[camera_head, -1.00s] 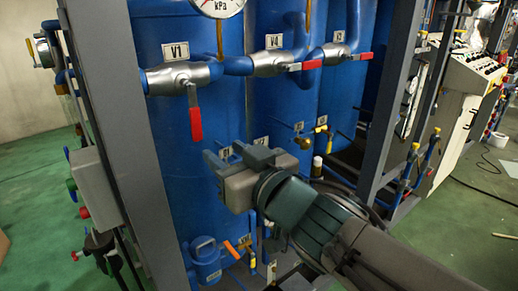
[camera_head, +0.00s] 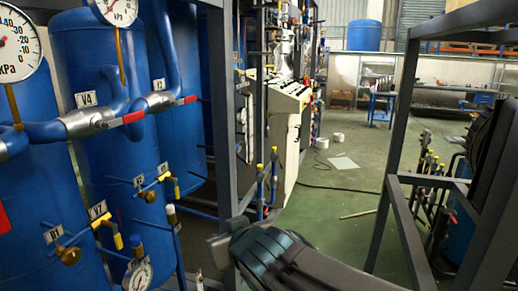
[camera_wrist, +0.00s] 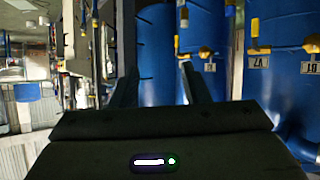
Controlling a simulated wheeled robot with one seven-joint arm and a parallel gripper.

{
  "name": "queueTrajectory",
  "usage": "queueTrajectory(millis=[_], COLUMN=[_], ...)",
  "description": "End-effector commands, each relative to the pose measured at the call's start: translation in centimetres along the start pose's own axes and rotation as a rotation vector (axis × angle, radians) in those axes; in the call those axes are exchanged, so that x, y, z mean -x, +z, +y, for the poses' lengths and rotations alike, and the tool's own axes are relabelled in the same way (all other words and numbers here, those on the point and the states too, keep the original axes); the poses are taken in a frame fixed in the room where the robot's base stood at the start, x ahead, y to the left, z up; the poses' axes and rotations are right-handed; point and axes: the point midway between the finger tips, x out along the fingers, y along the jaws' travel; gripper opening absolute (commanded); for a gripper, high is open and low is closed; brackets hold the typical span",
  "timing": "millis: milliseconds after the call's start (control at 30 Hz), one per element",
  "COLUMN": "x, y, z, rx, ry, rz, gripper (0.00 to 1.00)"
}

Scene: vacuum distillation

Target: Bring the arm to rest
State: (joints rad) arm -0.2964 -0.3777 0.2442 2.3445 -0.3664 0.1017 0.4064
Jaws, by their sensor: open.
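My gripper (camera_head: 214,245) is at the bottom centre of the head view, at the end of my dark arm, in front of the grey frame post. Its far end is small and partly hidden there. In the wrist view my gripper (camera_wrist: 158,72) shows two fingers spread apart. I see nothing held between them. Blue tanks stand behind and to the right of the fingers in that view. I cannot tell the exact gap to them.
Blue tanks (camera_head: 85,60) with valve V4 (camera_head: 86,122), its red handle lying sideways, and gauges stand at the left. A grey frame post (camera_head: 222,120) is close to my arm. Another dark frame (camera_head: 400,215) stands at the right. Green floor (camera_head: 335,205) lies open between, crossed by a cable.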

Motion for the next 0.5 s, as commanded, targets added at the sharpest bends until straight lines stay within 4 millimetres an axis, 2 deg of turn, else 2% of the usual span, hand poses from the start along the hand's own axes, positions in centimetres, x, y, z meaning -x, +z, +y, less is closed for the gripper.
queueTrajectory(millis=[33,100,200,333,400,500], x=[0.5,1.7,4.2,7.9,9.5,11.0], y=[2.3,6.0,11.2,16.7,18.8,20.6], z=[3.4,7.1,10.8,12.8,13.0,12.8], rx=[-0.038,-0.092,-0.184,-0.302,-0.353,-0.406], ry=[0.081,0.169,0.253,0.286,0.28,0.263], rz=[-0.085,-0.218,-0.409,-0.618,-0.7,-0.777], gripper=[0.42,0.42,0.42,0.42,0.42,0.42])
